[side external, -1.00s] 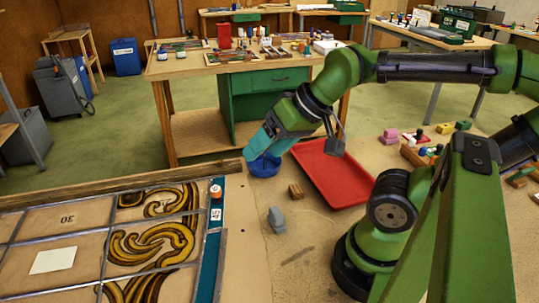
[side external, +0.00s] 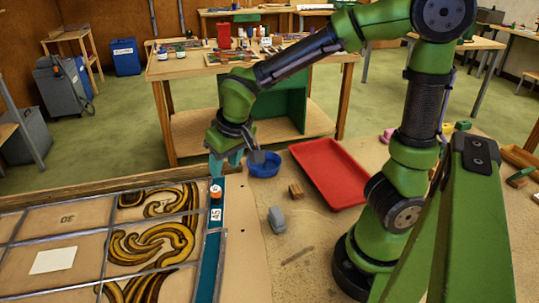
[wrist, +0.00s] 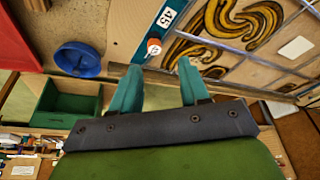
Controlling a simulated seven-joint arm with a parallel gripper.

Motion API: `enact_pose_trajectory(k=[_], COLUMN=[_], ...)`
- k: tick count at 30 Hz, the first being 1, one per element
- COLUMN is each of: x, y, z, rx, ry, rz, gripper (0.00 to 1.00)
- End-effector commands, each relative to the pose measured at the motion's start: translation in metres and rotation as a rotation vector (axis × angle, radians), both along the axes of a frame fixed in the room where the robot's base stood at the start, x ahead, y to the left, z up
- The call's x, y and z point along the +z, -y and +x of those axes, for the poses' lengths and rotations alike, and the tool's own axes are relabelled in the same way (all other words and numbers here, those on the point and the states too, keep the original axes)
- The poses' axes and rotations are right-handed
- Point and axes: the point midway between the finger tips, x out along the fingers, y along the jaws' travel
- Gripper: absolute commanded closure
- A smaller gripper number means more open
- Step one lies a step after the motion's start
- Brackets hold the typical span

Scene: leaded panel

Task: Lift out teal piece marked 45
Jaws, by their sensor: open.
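The teal piece (side external: 209,255) is a long narrow strip along the panel's right edge, with a white label reading 45. In the wrist view the teal piece (wrist: 147,45) lies ahead of my fingers. A small orange and white object (side external: 215,192) rests on it near its far end; it also shows in the wrist view (wrist: 153,46). My gripper (side external: 225,170) is open and empty, above the far end of the strip. Its two teal fingers show in the wrist view (wrist: 158,68), apart from the orange object. Contact with the strip is not visible.
Yellow swirled glass (side external: 150,245) and lead strips lie left of the teal piece. A blue bowl (side external: 263,168), a red tray (side external: 330,172), a wooden block (side external: 296,190) and a grey object (side external: 277,219) lie to the right. A wooden rail (side external: 90,187) borders the panel's far side.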

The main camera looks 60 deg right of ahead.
Motion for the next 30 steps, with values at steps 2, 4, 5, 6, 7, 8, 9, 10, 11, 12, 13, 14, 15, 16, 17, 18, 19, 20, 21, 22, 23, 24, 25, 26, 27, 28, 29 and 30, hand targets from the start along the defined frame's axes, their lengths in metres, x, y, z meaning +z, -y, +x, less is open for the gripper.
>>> enact_pose_trajectory(k=[2, 4, 5, 6, 7, 8, 9, 10, 11, 12, 13, 14, 15, 16, 17, 18, 19, 20, 21, 22, 23, 24, 25, 26, 27, 28, 29, 30], x=[0.006, 0.006, 0.005, 0.002, 0.000, -0.004, -0.009, -0.013, -0.018, -0.025, -0.031, -0.037, -0.045, -0.050, -0.056, -0.063, -0.069, -0.074, -0.081, -0.087, -0.092, -0.100, -0.105, -0.110, -0.116, -0.121, -0.125, -0.130], y=[0.015, 0.017, 0.016, 0.017, 0.017, 0.017, 0.018, 0.019, 0.020, 0.021, 0.022, 0.023, 0.024, 0.025, 0.026, 0.027, 0.028, 0.029, 0.030, 0.030, 0.031, 0.032, 0.033, 0.033, 0.034, 0.035, 0.035, 0.035], z=[0.013, 0.015, 0.016, 0.016, 0.017, 0.018, 0.020, 0.022, 0.023, 0.026, 0.028, 0.030, 0.033, 0.035, 0.037, 0.040, 0.042, 0.044, 0.048, 0.050, 0.052, 0.054, 0.057, 0.059, 0.061, 0.063, 0.064, 0.067], rx=[-0.052, -0.070, -0.074, -0.078, -0.080, -0.079, -0.079, -0.080, -0.080, -0.080, -0.082, -0.082, -0.081, -0.083, -0.082, -0.083, -0.083, -0.083, -0.082, -0.082, -0.082, -0.082, -0.082, -0.081, -0.082, -0.081, -0.081, -0.080], ry=[0.035, 0.049, 0.048, 0.047, 0.047, 0.046, 0.044, 0.044, 0.044, 0.044, 0.042, 0.042, 0.042, 0.043, 0.042, 0.042, 0.042, 0.043, 0.043, 0.043, 0.044, 0.044, 0.042, 0.045, 0.044, 0.045, 0.044, 0.046], rz=[-0.031, -0.029, -0.027, -0.026, -0.025, -0.024, -0.026, -0.025, -0.027, -0.028, -0.026, -0.027, -0.028, -0.027, -0.026, -0.026, -0.026, -0.026, -0.025, -0.026, -0.026, -0.024, -0.025, -0.025, -0.024, -0.024, -0.023, -0.024], gripper=[0.55, 0.55, 0.55, 0.55, 0.55, 0.55, 0.55, 0.55, 0.55, 0.55, 0.55, 0.55, 0.55, 0.55, 0.55, 0.55, 0.55, 0.55, 0.55, 0.55, 0.55, 0.55, 0.55, 0.55, 0.55, 0.55, 0.55, 0.55])
